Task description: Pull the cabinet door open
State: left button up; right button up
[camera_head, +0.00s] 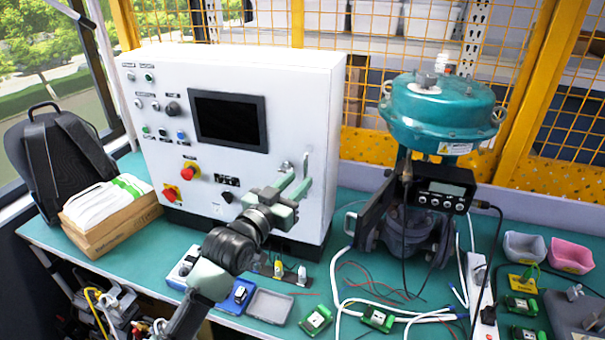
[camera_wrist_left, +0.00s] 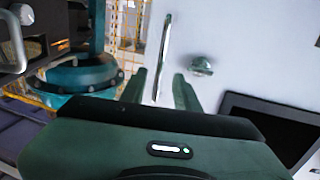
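The white control cabinet (camera_head: 300,90) stands on the green table, and its front door (camera_head: 190,105) looks closed. A slim metal handle (camera_wrist_left: 165,45) runs along the door near its edge, with a round metal knob (camera_wrist_left: 202,66) beside it. My left gripper (camera_head: 296,182) is at the door's right side, in front of the handle. In the left wrist view its two green fingers (camera_wrist_left: 160,84) are apart, and the lower part of the handle shows between them. I cannot tell whether they touch it. The gripper partly hides the handle in the head view. My right gripper is not in view.
A teal valve actuator (camera_head: 440,112) with a positioner box (camera_head: 441,188) stands right of the cabinet. Cables, green modules (camera_head: 378,318) and small trays (camera_head: 270,306) lie in front. A cardboard box (camera_head: 110,222) and black backpack (camera_head: 58,160) are at left.

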pick_arm(q)
jog(key=shift+x, duration=1.45)
jog(key=shift+c, duration=0.3)
grip_shut()
